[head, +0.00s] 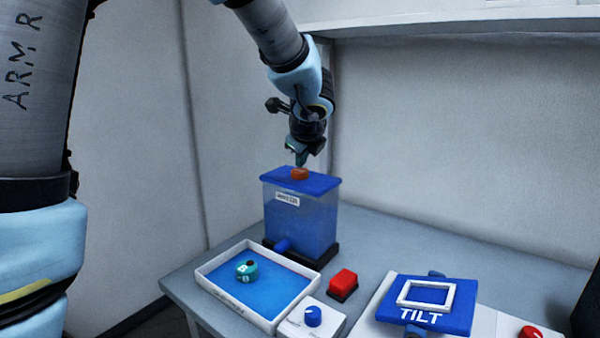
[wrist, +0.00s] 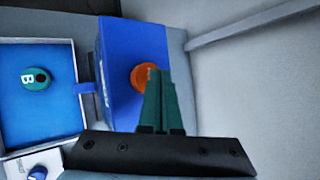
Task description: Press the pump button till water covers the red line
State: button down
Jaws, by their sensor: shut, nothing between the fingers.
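The orange round pump button (head: 300,174) sits on the blue lid of the water tank (head: 305,215). My gripper (head: 301,161) is shut and empty, pointing down right above the button. In the wrist view the green fingertips (wrist: 158,75) overlap the right part of the orange button (wrist: 143,78). I cannot tell whether they touch it. A white-walled tray (head: 213,277) stands in front of the tank, with a blue inside and a teal disc (head: 247,270) in it. I cannot make out a red line on the tray or the tank.
A red block button (head: 343,284) is right of the tray. A white box with a blue knob (head: 313,316) is in front. A blue TILT platform (head: 424,313) with a white frame stands at right, near another red button (head: 531,332). A wall is behind the table.

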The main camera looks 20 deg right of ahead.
aim_at(302, 172)
jog(key=shift+f+b, duration=0.75)
dwell(0.7)
jog(key=shift+r, duration=0.1)
jog(key=shift+r+p, duration=1)
jog(key=shift+r, duration=0.05)
jog(key=shift+r, duration=0.1)
notch_tip(302, 172, up, 5)
jog(key=p, duration=0.4)
dwell(0.6)
